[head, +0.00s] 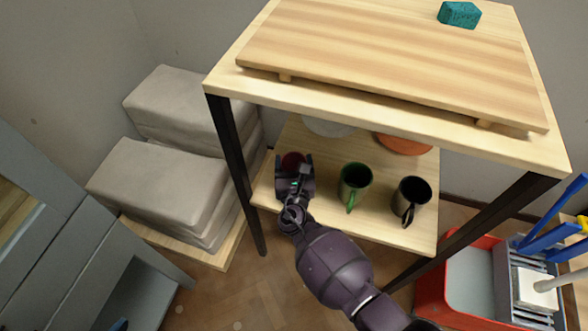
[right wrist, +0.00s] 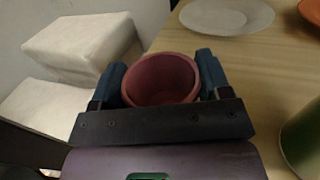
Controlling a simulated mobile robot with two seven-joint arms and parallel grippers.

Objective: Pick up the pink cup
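The pink cup (head: 292,160) is at the left end of the lower wooden shelf, partly covered by my right gripper (head: 294,172) in the head view. In the right wrist view the cup (right wrist: 160,80) is upright and looks empty, with its round rim toward the camera. My right gripper (right wrist: 160,76) has one blue finger on each side of the cup, close against its sides. I cannot tell whether the fingers press on it or whether a small gap is left. My left gripper is not in view.
A green mug (head: 355,182) and a black mug (head: 411,198) stand to the right on the same shelf (head: 375,232). A pale plate (head: 328,127) and an orange plate (head: 402,143) lie behind. The upper board (head: 390,50) overhangs the shelf, and a dark post (head: 236,165) stands left.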

